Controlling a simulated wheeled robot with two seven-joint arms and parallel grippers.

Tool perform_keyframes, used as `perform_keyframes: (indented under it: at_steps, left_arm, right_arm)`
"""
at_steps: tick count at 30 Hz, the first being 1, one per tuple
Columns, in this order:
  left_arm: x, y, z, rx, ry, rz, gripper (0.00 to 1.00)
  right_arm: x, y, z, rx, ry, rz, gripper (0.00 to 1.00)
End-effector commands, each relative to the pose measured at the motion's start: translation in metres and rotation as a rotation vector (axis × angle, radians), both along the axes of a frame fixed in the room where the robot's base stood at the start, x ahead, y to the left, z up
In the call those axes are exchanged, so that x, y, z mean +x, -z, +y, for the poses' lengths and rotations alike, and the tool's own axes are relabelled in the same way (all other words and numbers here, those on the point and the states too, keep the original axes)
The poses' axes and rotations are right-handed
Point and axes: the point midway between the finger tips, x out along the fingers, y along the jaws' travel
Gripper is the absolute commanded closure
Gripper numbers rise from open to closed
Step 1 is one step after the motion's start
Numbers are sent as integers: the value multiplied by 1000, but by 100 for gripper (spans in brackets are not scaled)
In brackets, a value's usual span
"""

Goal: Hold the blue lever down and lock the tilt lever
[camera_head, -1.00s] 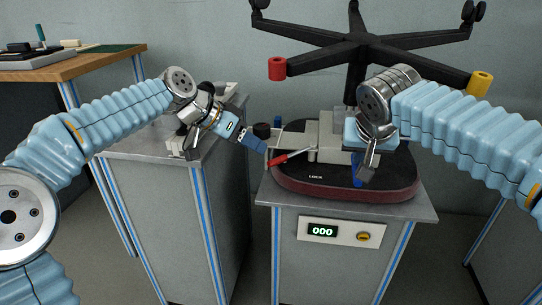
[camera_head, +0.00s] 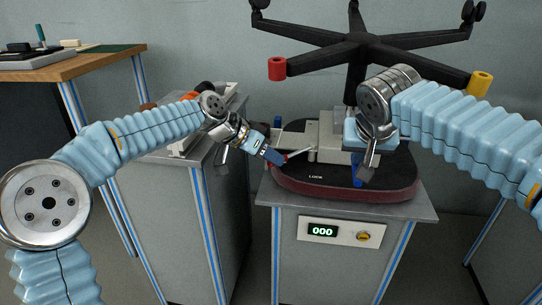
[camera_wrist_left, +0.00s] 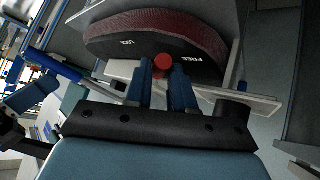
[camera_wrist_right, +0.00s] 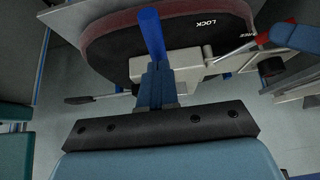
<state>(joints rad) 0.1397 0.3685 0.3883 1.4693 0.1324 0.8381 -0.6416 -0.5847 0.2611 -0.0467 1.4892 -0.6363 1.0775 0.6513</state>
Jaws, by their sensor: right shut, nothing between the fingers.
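The tilt lever is a thin metal arm (camera_head: 299,153) with a red end (camera_wrist_left: 163,62), on the mechanism of an upturned chair seat. My left gripper (camera_head: 275,157) is at that end. In the left wrist view its fingers (camera_wrist_left: 163,85) stand either side of the red knob; whether they grip it is unclear. The blue lever (camera_head: 357,170) sticks out at the front of the mechanism and also shows in the right wrist view (camera_wrist_right: 151,35). My right gripper (camera_head: 367,172) is shut and empty, its fingertips against or just over that lever; contact is unclear.
The dark seat (camera_head: 345,188) has LOCK and FREE labels and lies on a grey cabinet (camera_head: 418,212) with a display reading 000. The chair's star base (camera_head: 355,42) stands above. A second cabinet (camera_head: 228,185) is under my left arm.

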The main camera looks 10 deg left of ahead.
Motion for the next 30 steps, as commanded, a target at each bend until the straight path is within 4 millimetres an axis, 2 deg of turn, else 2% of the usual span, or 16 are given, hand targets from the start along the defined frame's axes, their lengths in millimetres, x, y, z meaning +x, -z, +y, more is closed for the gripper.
perform_keyframes:
  at_steps: [3, 15, 23, 30]
  left_arm:
    - [0, 0, 0, 0, 0, 0, 100]
    - [-2, 0, -3, 1, -19, 0, 100]
    - [-15, 0, -18, 5, -143, 0, 100]
    - [-29, 0, -40, 7, -318, -3, 100]
  right_arm:
    - [0, 4, -1, -5, 2, 8, 100]
    - [0, 4, -1, -4, 3, 8, 100]
    - [0, 4, -1, -3, 2, 8, 100]
    - [0, 4, -1, -3, 2, 8, 100]
